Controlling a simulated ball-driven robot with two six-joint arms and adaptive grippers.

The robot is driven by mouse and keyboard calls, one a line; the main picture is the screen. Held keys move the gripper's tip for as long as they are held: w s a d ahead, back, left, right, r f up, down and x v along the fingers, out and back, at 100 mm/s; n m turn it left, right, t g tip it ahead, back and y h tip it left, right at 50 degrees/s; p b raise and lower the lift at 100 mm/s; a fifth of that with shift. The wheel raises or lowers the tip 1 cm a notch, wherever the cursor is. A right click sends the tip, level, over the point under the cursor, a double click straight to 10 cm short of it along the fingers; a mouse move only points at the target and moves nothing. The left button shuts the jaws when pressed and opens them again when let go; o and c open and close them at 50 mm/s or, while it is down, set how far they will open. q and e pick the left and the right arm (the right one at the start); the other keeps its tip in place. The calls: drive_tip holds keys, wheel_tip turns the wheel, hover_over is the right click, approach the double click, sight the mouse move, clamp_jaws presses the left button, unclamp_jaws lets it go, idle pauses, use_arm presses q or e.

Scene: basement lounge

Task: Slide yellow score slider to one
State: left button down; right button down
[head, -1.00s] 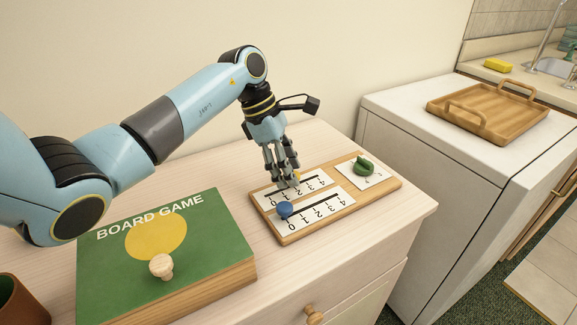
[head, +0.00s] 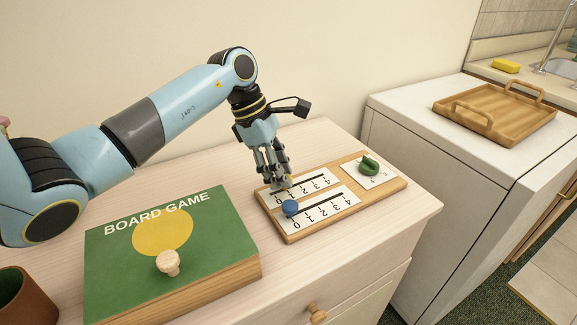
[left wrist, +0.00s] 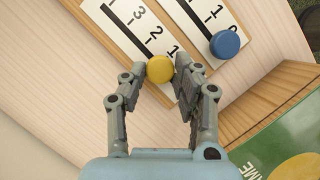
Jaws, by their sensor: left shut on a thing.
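The score board (head: 290,238) is a wooden plate with two white number scales. The yellow score slider (left wrist: 160,69) is a round knob on one scale, across from the 1 mark in the left wrist view. My left gripper (head: 281,183) is shut on it, with one finger on each side (left wrist: 160,76). In the head view the fingers mostly hide the knob. The blue slider (head: 290,207) is on the other scale near its 0 end; it also shows in the left wrist view (left wrist: 225,44). My right gripper is not in view.
A green dial (head: 369,166) is on the board's right end. A wooden tray (head: 500,138) sits on the white appliance (head: 420,140) at right.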

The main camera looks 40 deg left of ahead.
use_arm(q)
drive_tip(key=c, duration=1)
unclamp_jaws()
drive_tip(key=shift+w, duration=0.1)
drive_tip(key=v, duration=1.2)
drive_tip(key=shift+d, duration=0.1)
